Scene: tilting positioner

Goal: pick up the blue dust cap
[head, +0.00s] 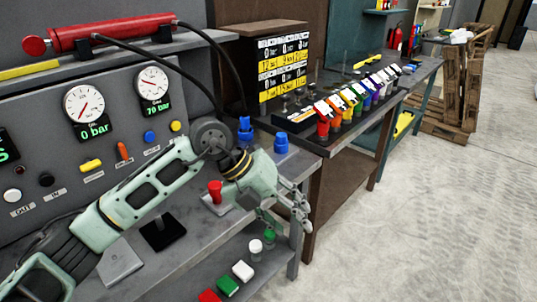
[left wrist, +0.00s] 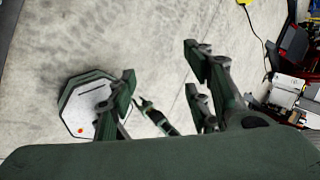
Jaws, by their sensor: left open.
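Two blue cap-like pieces show in the head view at the bench's right end. One is a short blue cylinder (head: 281,143) near the bench edge; the other blue piece (head: 245,128) stands just left of it, partly behind my wrist. I cannot tell for certain which is the dust cap. My left gripper (head: 288,214) is open and empty. It is below and in front of the blue pieces, out past the bench's front edge.
A red handle (head: 215,191) stands on the bench beside my left wrist. Behind are a gauge panel (head: 118,110) and a row of coloured bins (head: 350,97).

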